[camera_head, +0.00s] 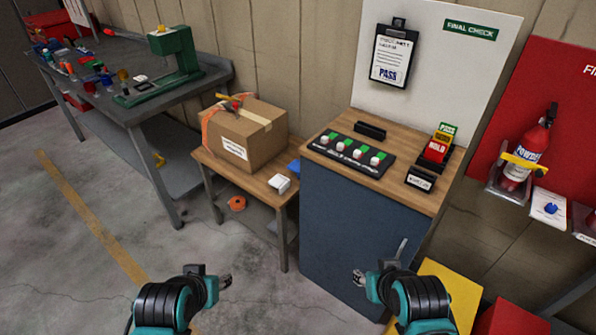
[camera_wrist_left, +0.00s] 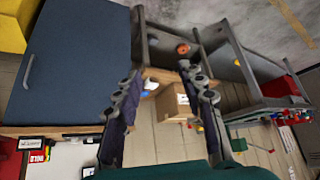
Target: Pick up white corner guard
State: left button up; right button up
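A small white block-like piece (camera_head: 279,184), which looks like the white corner guard, lies at the front right of the low wooden table (camera_head: 256,185), beside the cardboard box (camera_head: 240,138). In the left wrist view a small pale piece (camera_wrist_left: 149,84) shows between my fingers, too small to identify surely. My left gripper (camera_head: 225,281) is in front of and below the low table, well apart from the white piece. The left wrist view shows its fingers (camera_wrist_left: 161,72) spread and empty. My right gripper (camera_head: 360,278) is in front of the blue cabinet; its finger gap is unclear.
An orange ring (camera_head: 237,203) lies under the table. A green machine (camera_head: 175,65) stands on the left workbench. The floor at left is clear.

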aim_at(281, 181)
jog(key=i+l, duration=0.7)
jog(key=i+l+z, duration=0.05)
